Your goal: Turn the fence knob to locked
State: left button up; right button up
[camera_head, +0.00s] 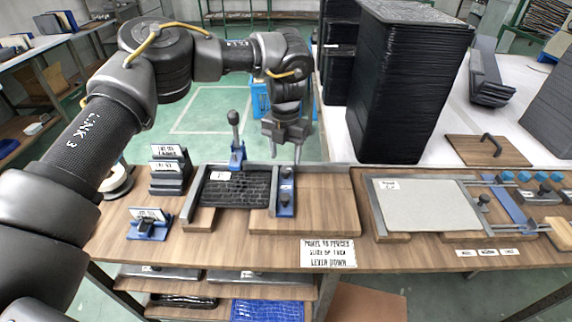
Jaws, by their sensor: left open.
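A blue plate with small dark knobs (286,187) stands at the right edge of the left fixture, beside a grey metal bar (272,190). It looks like the fence, and which way its knobs are turned is too small to tell. A dark textured panel (236,188) lies in the fixture, left of the bar. My left gripper (286,152) hangs above and just behind the blue plate, fingers down, open and empty, apart from the knobs. My right gripper is not in view.
A lever with a black handle (233,120) stands upright behind the panel. A printed sign (328,253) is at the table's front edge. A second fixture with a pale panel (428,205) is at right. Tall black stacked trays (405,85) rise behind, right of my gripper.

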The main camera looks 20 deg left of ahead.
aim_at(286, 168)
pick_arm(q)
jog(key=shift+f, duration=2.25)
jog(key=c, duration=1)
